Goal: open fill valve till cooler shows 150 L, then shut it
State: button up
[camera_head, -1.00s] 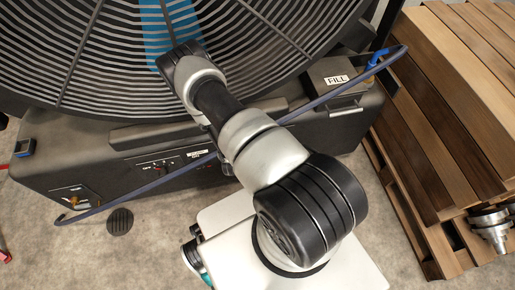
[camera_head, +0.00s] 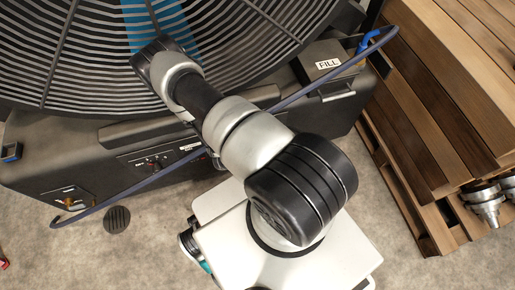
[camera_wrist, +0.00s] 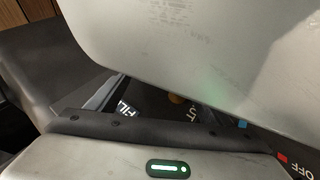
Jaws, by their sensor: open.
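The cooler is a large round fan with a dark grille (camera_head: 95,60) on a black base (camera_head: 60,150). A box with a FILL label (camera_head: 327,64) sits on the base's right end. A blue lever-like part (camera_head: 364,43), perhaps the fill valve, stands just right of it. The FILL label shows at a slant in the wrist view (camera_wrist: 124,108), partly covered. My arm crosses the grille in the head view. My gripper's fingers show in neither view. No litre reading is legible.
A dark blue hose (camera_head: 290,102) runs across the base's front. A control panel (camera_head: 160,160) and brass fitting (camera_head: 69,203) are on that front. An OFF label (camera_wrist: 303,173) shows in the wrist view.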

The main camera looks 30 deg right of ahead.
jog(key=p+v, duration=0.4)
jog(key=v, duration=1.3)
jog(key=shift+r, duration=0.2)
jog(key=shift+a, duration=0.1)
